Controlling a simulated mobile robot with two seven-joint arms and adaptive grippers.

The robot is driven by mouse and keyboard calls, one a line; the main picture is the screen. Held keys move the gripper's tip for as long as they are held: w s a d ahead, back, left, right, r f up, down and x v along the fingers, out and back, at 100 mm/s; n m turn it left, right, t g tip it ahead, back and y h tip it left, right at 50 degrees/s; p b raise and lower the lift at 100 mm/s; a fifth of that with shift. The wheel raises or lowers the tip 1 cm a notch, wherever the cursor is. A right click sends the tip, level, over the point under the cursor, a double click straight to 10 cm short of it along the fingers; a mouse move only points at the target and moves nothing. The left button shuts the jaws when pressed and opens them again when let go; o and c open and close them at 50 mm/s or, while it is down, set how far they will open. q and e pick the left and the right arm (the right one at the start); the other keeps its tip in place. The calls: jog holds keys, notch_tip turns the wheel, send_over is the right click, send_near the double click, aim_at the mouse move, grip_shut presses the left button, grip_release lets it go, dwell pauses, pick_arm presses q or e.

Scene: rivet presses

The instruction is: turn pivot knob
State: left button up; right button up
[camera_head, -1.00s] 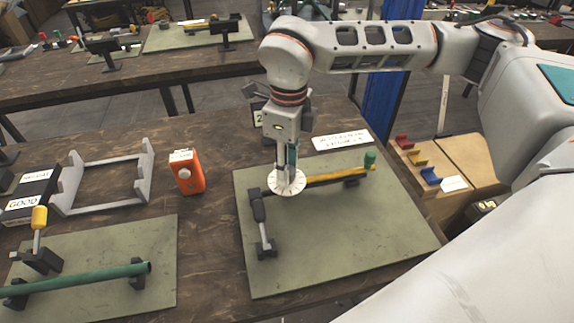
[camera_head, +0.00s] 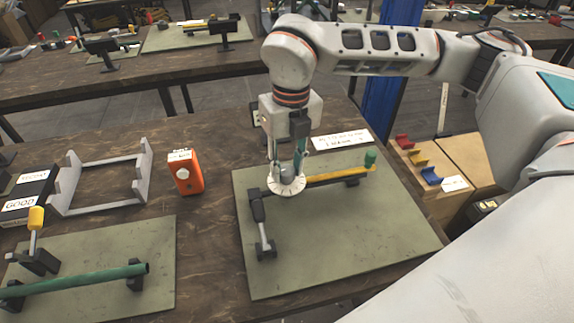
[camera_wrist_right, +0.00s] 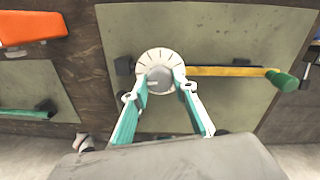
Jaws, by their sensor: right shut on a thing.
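The pivot knob, a grey knob on a white dial with tick marks (camera_head: 287,187), sits at the left end of a yellow bar (camera_head: 338,177) on the right green mat. My right gripper (camera_head: 287,172) points down over the dial and is shut on the grey knob. In the right wrist view the two teal-backed fingers (camera_wrist_right: 160,82) press on both sides of the knob, with the white dial (camera_wrist_right: 157,57) around it. The bar ends in a green grip (camera_head: 370,159). My left gripper is not in view.
An orange device (camera_head: 186,172), a grey frame (camera_head: 75,200) and a second mat with a green tube (camera_head: 85,279) lie to the left. Coloured holders (camera_head: 418,160) stand at right.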

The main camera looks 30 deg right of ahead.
aim_at(289, 169)
jog(key=shift+m, duration=0.3)
jog(key=o, duration=1.1)
jog(key=shift+r, duration=0.1)
jog(key=r, duration=1.2)
jog(key=shift+d, duration=0.2)
jog(key=shift+f, duration=0.1)
